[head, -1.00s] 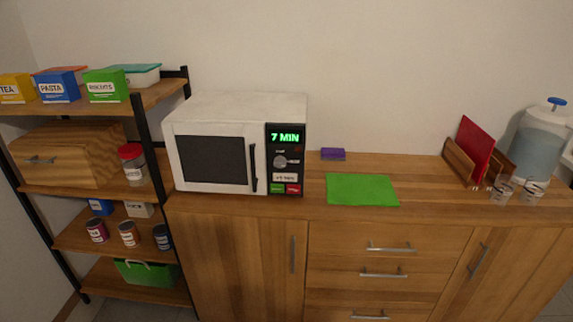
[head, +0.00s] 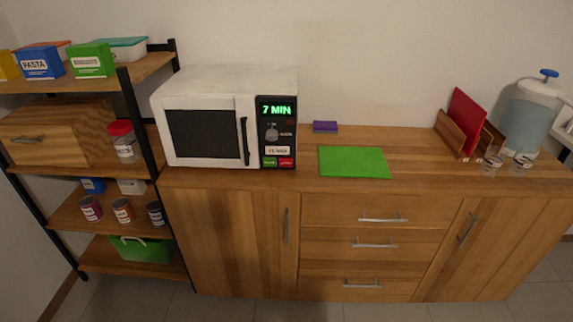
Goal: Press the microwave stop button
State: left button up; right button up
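A white microwave (head: 202,115) stands on the left end of the wooden counter, its door shut. Its black panel shows a green "7 MIN" display (head: 277,110). Below the display are a grey knob (head: 272,132) and a pale label strip (head: 278,150). At the panel's bottom a green button (head: 270,162) sits on the left and a red button (head: 286,162) on the right; the writing on both is too small to read. Neither of my grippers is in the head view.
A green mat (head: 353,162) and a purple sponge-like block (head: 325,127) lie right of the microwave. A shelf rack (head: 128,120) stands at the left. Glasses (head: 491,160), a red board (head: 467,122) and a water dispenser (head: 533,115) are at the right. The floor in front is clear.

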pick_arm(q)
grip_shut()
jog(key=shift+s+a, duration=0.1)
dwell(1.3)
